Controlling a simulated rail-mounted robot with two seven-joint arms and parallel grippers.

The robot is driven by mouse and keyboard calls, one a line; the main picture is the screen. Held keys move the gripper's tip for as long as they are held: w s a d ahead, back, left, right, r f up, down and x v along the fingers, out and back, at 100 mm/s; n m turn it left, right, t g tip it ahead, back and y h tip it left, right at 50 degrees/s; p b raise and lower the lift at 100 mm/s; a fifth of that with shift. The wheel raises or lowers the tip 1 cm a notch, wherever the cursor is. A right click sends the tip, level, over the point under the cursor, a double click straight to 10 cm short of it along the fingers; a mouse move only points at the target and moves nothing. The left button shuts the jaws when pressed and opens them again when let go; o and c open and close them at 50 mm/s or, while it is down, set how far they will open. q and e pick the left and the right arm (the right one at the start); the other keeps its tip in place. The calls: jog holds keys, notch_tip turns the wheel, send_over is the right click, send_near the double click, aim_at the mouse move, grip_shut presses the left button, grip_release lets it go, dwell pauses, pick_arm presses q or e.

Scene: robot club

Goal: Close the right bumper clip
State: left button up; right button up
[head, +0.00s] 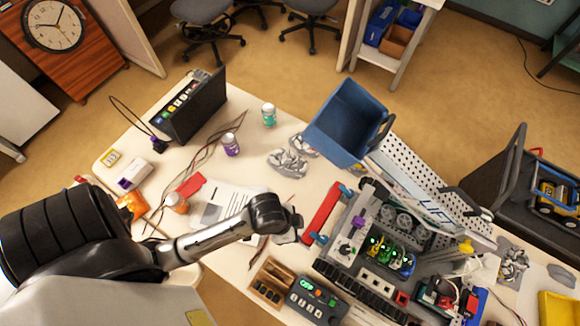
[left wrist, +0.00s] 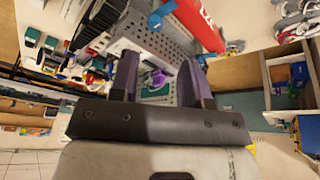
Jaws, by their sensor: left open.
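The red bumper (head: 321,212) is at the left front of the grey club robot (head: 385,225) on the table. One blue clip (head: 347,190) shows near its far end and another blue clip (head: 319,238) near its near end. Whether either is latched is too small to tell. My left gripper (head: 293,229) is just left of the bumper, close to its near end. In the left wrist view its two dark fingers (left wrist: 160,82) are apart with nothing held. There the red bumper (left wrist: 200,22) and a blue clip (left wrist: 161,14) lie beyond the fingertips. My right gripper is out of view.
A control box (head: 312,300) and a wooden tray (head: 270,284) stand near the table's front edge. Cables (head: 205,150), bottles (head: 231,145) and papers (head: 225,207) occupy the left part of the table.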

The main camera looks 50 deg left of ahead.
pick_arm(q)
jog(key=shift+s+a+r+n, duration=0.2)
jog(key=shift+s+r+n, duration=0.15)
jog(key=shift+s+n, duration=0.1)
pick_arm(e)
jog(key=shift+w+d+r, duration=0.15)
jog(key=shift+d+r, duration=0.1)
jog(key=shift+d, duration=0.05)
pick_arm(q)
jog(key=shift+o, duration=0.3)
